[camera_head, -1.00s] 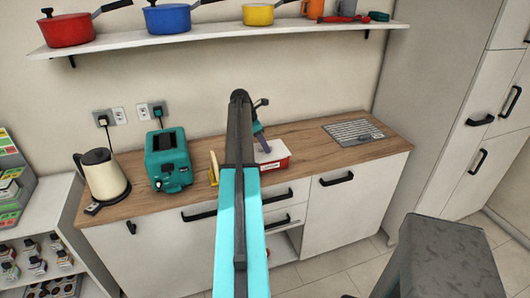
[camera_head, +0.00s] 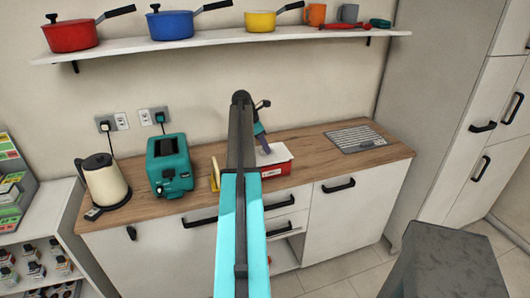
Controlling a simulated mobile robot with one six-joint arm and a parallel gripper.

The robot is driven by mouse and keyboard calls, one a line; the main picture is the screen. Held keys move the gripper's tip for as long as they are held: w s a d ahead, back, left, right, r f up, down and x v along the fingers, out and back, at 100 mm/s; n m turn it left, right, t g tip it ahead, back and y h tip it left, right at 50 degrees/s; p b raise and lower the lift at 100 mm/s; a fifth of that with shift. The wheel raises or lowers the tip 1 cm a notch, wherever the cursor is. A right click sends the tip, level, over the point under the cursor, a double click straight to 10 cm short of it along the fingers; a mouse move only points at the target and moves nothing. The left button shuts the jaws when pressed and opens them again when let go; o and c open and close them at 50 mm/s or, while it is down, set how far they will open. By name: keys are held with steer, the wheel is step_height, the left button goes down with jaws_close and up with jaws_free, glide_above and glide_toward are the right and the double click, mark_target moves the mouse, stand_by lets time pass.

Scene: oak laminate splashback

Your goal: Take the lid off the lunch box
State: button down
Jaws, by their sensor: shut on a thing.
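The lunch box (camera_head: 279,171) is red and stands on the wooden worktop, right of the toaster. Its pale lid (camera_head: 281,153) is on top, over the red body; whether there is a gap between them is too small to tell. My gripper (camera_head: 266,149) points down at the lid from above and is shut on it. My own arm hides the left part of the box and some of the worktop.
A teal toaster (camera_head: 169,165) and a cream kettle (camera_head: 103,181) stand to the left. A yellow item (camera_head: 215,174) is partly hidden by my arm. A grey drainer grid (camera_head: 355,138) lies to the right, with bare worktop between. A shelf with pans (camera_head: 168,25) runs above.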

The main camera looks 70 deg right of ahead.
steer(key=shift+r+b, duration=0.3)
steer(key=shift+r, duration=0.4)
steer(key=shift+s+a+r, duration=0.1)
steer(key=shift+s+a, duration=0.1)
steer(key=shift+a, duration=0.1)
steer(key=s+a+b, duration=0.2)
steer(key=s+a, duration=0.2)
steer(key=a, duration=0.2)
steer(key=s+a+r+b, duration=0.1)
steer(key=s+a, duration=0.3)
steer(key=a, duration=0.3)
steer(key=shift+r+b, duration=0.3)
steer(key=shift+b, duration=0.1)
steer(key=shift+w, duration=0.15)
